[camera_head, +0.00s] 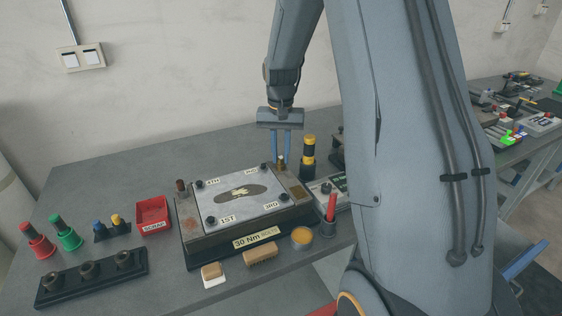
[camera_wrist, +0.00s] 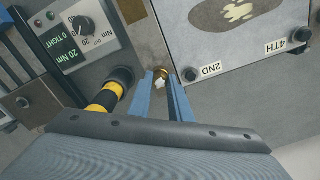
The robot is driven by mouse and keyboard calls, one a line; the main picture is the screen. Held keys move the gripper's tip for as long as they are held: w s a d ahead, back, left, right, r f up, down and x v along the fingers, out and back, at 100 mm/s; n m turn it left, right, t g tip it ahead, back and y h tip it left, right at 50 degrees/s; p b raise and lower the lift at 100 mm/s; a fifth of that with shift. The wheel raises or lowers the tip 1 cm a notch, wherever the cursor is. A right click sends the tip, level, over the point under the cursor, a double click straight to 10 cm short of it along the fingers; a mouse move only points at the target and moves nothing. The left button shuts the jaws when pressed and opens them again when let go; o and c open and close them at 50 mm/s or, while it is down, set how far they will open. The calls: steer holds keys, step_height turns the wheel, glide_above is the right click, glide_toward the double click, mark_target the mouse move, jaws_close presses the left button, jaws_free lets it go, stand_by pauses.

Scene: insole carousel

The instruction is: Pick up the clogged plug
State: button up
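The plug (camera_wrist: 161,74) is a small brass piece with a whitish lump beside it in the wrist view. It is at the far right corner of the metal fixture (camera_head: 187,236), where it shows as a small brass spot (camera_head: 280,159) in the head view. My gripper (camera_wrist: 160,78) points down there, with one blue finger on each side of the plug. A narrow gap shows between the fingers. I cannot tell whether the fingertips press on the plug or stand just clear of it.
A black and yellow cylinder (camera_head: 308,155) stands close to the right of my gripper, and a torque unit (camera_wrist: 88,40) is near it. A red scrap bin (camera_head: 153,227), a brush (camera_head: 260,256) and an amber pot (camera_head: 302,237) are around the fixture. The table's back left is clear.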

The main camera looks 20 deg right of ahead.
mark_target(281, 158)
jaws_close()
step_height(281, 158, up, 10)
steer(key=b, duration=0.2)
steer(key=shift+b, duration=0.4)
